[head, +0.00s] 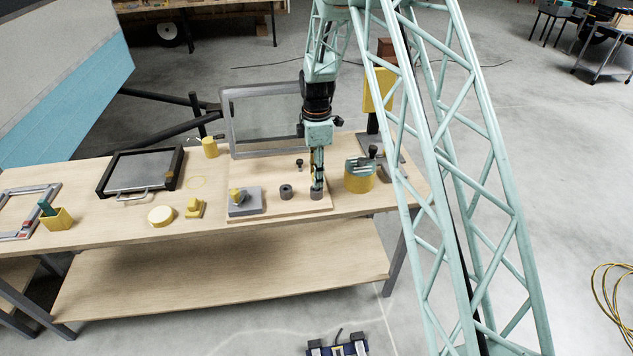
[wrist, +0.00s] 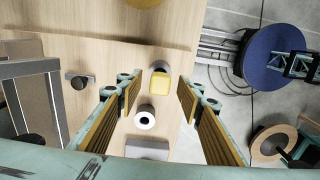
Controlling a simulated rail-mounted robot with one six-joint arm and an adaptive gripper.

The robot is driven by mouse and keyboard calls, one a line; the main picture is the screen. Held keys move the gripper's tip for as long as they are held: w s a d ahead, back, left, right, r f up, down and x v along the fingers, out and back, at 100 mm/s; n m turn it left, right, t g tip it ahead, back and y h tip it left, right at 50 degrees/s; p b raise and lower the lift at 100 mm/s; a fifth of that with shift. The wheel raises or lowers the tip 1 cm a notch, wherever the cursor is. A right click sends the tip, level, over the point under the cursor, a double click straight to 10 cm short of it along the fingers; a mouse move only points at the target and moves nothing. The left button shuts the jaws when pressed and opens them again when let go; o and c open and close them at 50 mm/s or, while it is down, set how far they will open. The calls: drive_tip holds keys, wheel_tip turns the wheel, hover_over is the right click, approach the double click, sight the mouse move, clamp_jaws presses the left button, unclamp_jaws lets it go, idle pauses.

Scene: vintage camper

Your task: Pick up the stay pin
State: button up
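A yellow square-headed piece (wrist: 159,84), which appears to be the stay pin, stands in a round grey socket (head: 316,196) on the light wooden board. In the wrist view it lies between the two fingertips, with a gap on each side. My gripper (head: 317,186) points down right over this socket and hides the yellow head in the head view. In the wrist view my gripper (wrist: 160,92) is open, with yellow pads facing each other and nothing held. A second grey ring with a dark, empty-looking hole (head: 286,191) stands to its left; it also shows in the wrist view (wrist: 145,117).
A grey block with a yellow knob (head: 245,202) is on the board's left. A dark knob (head: 299,164) lies behind, before the framed window (head: 265,122). The bench front (head: 280,222) is clear.

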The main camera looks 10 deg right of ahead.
drive_tip(key=shift+f, duration=1.5)
drive_tip(key=shift+c, duration=0.7)
drive_tip(key=c, duration=0.9)
drive_tip(key=shift+r, duration=0.15)
drive_tip(key=shift+r, duration=4.85)
